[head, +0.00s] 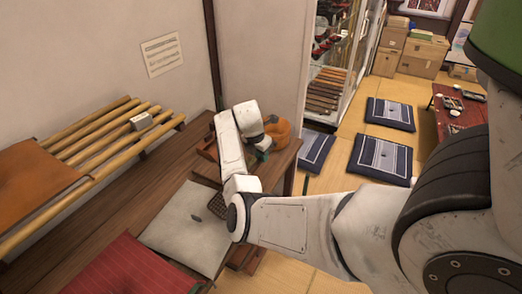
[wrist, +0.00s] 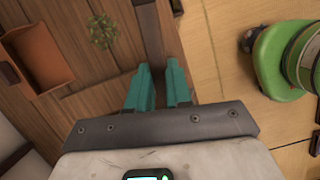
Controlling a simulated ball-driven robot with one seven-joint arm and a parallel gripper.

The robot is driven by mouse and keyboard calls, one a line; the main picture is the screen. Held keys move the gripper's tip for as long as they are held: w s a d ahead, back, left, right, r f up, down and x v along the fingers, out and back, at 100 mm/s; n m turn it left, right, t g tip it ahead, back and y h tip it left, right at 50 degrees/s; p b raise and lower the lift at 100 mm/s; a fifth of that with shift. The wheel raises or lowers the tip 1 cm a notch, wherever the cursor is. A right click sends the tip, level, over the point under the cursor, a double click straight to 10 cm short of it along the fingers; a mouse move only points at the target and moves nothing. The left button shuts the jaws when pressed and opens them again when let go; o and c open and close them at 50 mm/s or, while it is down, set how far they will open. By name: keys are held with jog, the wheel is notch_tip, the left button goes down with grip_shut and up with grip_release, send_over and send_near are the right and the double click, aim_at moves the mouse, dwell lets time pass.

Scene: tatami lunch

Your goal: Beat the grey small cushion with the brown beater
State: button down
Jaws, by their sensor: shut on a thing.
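The grey small cushion (head: 175,232) lies flat on the wooden bench, left of my arm in the head view. A dark brown lattice patch, which looks like the head of the brown beater (head: 217,207), shows over the cushion's right part. My arm hides the rest of it, and I cannot tell whether it touches the cushion. My gripper (head: 263,155) is beyond the cushion, over the bench's far end. In the wrist view its teal fingers (wrist: 158,88) are close together with a dark brown bar between them, apparently the beater's handle.
A red cushion (head: 128,268) lies nearer on the bench. A bamboo rack (head: 95,135) stands at left. Blue floor cushions (head: 382,158) lie beyond.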

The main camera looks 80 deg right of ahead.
notch_tip(320, 180, up, 8)
jog(key=p, duration=0.7)
jog(key=shift+a+r+p, duration=0.1)
jog(key=shift+a+p, duration=0.05)
jog(key=shift+p, duration=0.2)
jog(key=shift+f, duration=0.2)
jog(key=f+b, duration=0.2)
jog(key=f, duration=0.1)
jog(key=f+b, duration=0.1)
jog(key=f, duration=0.2)
jog(key=f+b, duration=0.2)
jog(key=f, duration=0.1)
jog(key=shift+d+f+b, duration=0.25)
jog(key=shift+f+b, duration=0.1)
jog(key=shift+f, duration=0.05)
jog(key=r+p, duration=0.1)
jog(key=r, duration=0.2)
jog(key=r+p, duration=0.2)
jog(key=r, duration=0.1)
jog(key=r+p, duration=0.2)
jog(key=r, duration=0.2)
jog(key=shift+a, duration=0.25)
jog(key=shift+f, duration=0.1)
